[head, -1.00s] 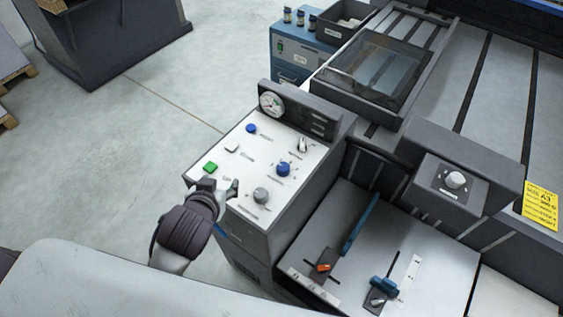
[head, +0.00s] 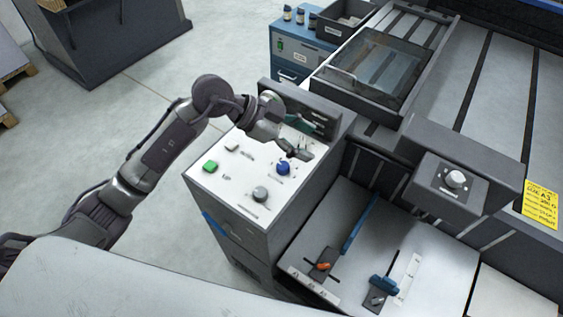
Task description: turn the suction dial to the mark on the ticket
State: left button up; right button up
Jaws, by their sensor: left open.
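The yellow ticket (head: 541,205) is at the right edge; "A3" shows on it, but the smaller lines are too small to read. Several controls could be the suction dial, and their labels are too small to read: a blue knob (head: 283,168) and a grey knob (head: 260,194) on the white panel, and a pale knob (head: 455,180) on the dark box. My left gripper (head: 299,152) is open over the panel, just above and right of the blue knob; I cannot tell whether it touches anything. It covers the small pale switch there. My right gripper is out of view.
A green button (head: 210,167) and a white button (head: 232,146) are nearby. A glass-lidded tray (head: 345,99) stands behind. Levers (head: 380,288) sit on the lower table.

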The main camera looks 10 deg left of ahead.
aim_at(282, 165)
pick_arm(q)
jog(key=w+a+f+n+y, duration=0.1)
jog(key=a+f+n+y, duration=0.15)
jog(key=a, duration=0.25)
jog(key=w+a+f+n+y, duration=0.1)
jog(key=a+n+y, duration=0.1)
jog(key=a+y, duration=0.3)
jog(key=shift+m+h, duration=0.25)
jog(key=shift+h, duration=0.2)
jog(key=p+x, duration=0.1)
jog(key=x, duration=0.5)
jog(key=p+x, duration=0.2)
jog(key=x, duration=0.5)
jog(key=shift+a+f, duration=0.1)
jog(key=shift+f, duration=0.25)
jog(key=c, duration=1.1)
jog(key=shift+g, duration=0.3)
jog(key=shift+c, duration=0.2)
